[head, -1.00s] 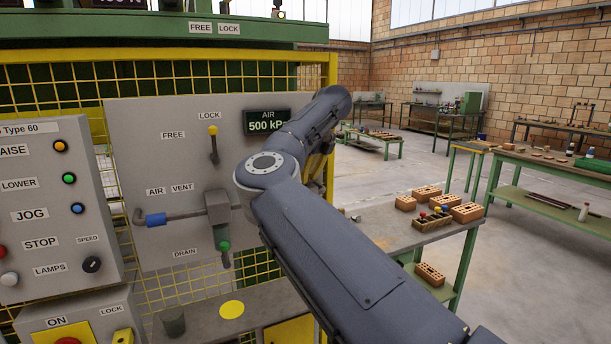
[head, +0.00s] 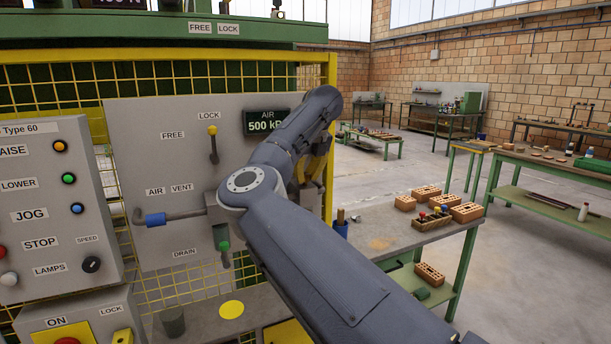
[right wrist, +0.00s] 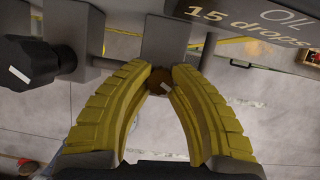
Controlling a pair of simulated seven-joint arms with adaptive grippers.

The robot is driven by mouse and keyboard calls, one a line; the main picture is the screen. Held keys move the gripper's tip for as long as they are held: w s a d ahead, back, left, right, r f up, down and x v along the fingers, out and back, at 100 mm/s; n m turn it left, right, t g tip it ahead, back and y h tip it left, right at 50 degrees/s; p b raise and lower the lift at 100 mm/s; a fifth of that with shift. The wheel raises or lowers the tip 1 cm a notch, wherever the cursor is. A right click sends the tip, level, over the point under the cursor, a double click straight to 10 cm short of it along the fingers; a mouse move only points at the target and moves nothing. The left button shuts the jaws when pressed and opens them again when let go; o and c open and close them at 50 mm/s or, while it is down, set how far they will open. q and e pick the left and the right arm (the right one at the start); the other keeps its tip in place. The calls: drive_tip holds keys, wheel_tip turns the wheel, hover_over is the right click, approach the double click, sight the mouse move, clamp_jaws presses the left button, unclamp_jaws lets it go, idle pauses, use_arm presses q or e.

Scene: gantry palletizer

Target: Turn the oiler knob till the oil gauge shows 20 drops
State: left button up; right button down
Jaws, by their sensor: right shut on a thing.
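In the right wrist view, the oil gauge (right wrist: 250,22) at the top right reads 15 drops. My right gripper (right wrist: 161,88) has its two yellow ribbed fingers closed around a small round brown oiler knob (right wrist: 160,80). Parts of the knob are hidden between the fingertips. In the head view, my right gripper (head: 312,180) is partly covered by my own arm at the right edge of the grey panel, and the knob and oil gauge are hidden there. My left gripper is not in view.
A black knob (right wrist: 35,62) sits left of the fingers in the right wrist view. A bench (head: 390,235) stands right of my arm.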

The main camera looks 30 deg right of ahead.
drive_tip(key=m+h, duration=0.1)
drive_tip(key=m, duration=0.2)
drive_tip(key=m+h, duration=0.1)
drive_tip(key=m, duration=0.2)
drive_tip(key=shift+w+a+r+g, duration=0.1)
drive_tip(key=shift+g, duration=0.3)
drive_tip(key=m+h, duration=0.1)
drive_tip(key=m, duration=0.1)
drive_tip(key=m+g, duration=0.1)
drive_tip(key=m, duration=0.2)
drive_tip(key=shift+r+m+g+h, duration=0.1)
drive_tip(key=shift+m+g+h, duration=0.2)
drive_tip(key=shift+h, duration=0.1)
drive_tip(key=c, duration=1.1)
unclamp_jaws()
drive_tip(key=shift+f, duration=0.2)
drive_tip(key=v, duration=1.2)
drive_tip(key=shift+f, duration=0.1)
